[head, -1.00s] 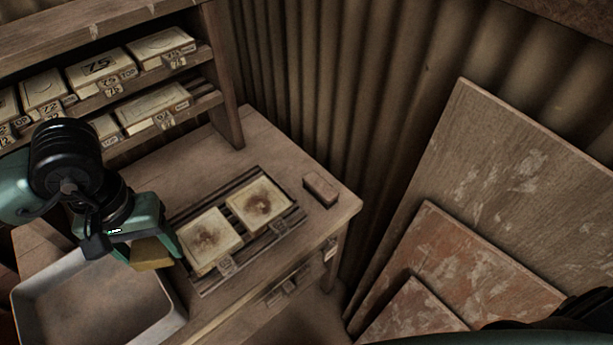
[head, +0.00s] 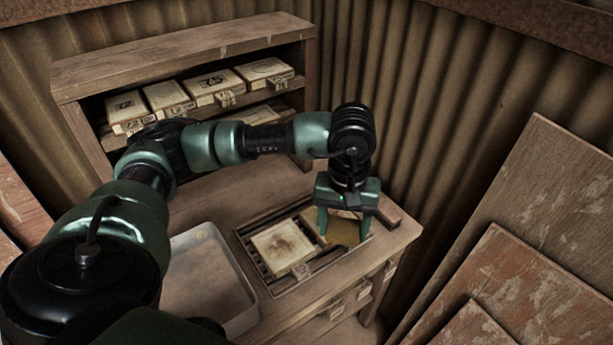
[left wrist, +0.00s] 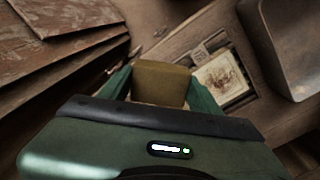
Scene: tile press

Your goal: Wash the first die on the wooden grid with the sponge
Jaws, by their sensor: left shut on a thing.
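My left gripper (head: 345,226) points down over the right part of the wooden grid (head: 249,250), shut on an ochre sponge (head: 345,232). The sponge also shows between the fingers in the left wrist view (left wrist: 160,84). A pale square die with a brown stain (head: 283,244) lies on the left of the grid; a stained die shows beside the gripper in the left wrist view (left wrist: 222,80). The right die (head: 311,219) is mostly hidden behind the gripper and sponge; I cannot tell whether the sponge touches it. My right gripper is not in view.
A grey tray (head: 250,296) stands left of the grid. A brown block (head: 388,212) lies right of it, partly behind the gripper. A shelf (head: 190,53) with several labelled dice stands at the back. Large boards (head: 530,220) lean at the right.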

